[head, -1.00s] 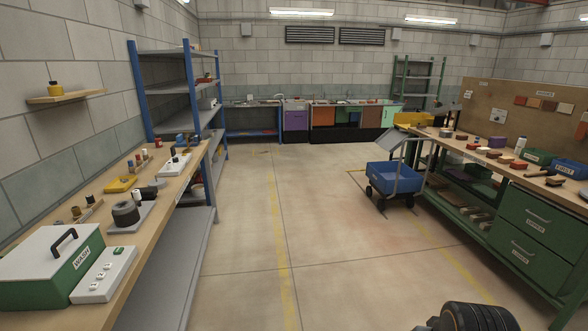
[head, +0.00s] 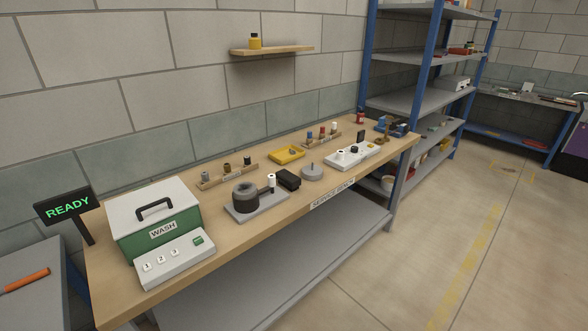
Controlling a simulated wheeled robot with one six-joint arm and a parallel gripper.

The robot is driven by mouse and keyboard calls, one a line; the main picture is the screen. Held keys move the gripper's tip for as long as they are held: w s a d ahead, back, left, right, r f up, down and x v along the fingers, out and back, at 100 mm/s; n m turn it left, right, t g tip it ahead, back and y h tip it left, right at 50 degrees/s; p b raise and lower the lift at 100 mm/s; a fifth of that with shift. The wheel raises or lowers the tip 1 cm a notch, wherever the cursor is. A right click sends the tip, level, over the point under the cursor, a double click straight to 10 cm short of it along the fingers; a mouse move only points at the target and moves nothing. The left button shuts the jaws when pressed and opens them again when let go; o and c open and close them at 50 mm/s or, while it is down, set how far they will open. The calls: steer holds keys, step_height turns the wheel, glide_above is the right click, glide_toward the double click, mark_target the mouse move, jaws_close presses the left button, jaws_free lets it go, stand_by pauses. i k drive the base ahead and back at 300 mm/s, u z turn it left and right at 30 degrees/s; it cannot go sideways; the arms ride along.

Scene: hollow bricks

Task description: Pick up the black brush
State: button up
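I cannot make out a black brush for certain in the head view. A small black block (head: 288,180) lies on the wooden service bench (head: 270,232), beside a dark round part on a grey plate (head: 246,197). It is too small to tell whether it has bristles. My gripper is not in view.
A green and white WASH box (head: 155,222) with a lid handle and a button panel (head: 175,259) stand at the bench's near end, by a READY sign (head: 65,207). Racks, a yellow tray (head: 287,155) and a white unit (head: 352,155) lie farther along. Floor at right (head: 450,230) is clear.

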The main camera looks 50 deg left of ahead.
mark_target(292, 182)
steer(key=u, duration=0.45)
steer(key=i, duration=1.6)
steer(key=u, duration=2)
steer(key=i, duration=1.15)
steer(key=u, duration=0.95)
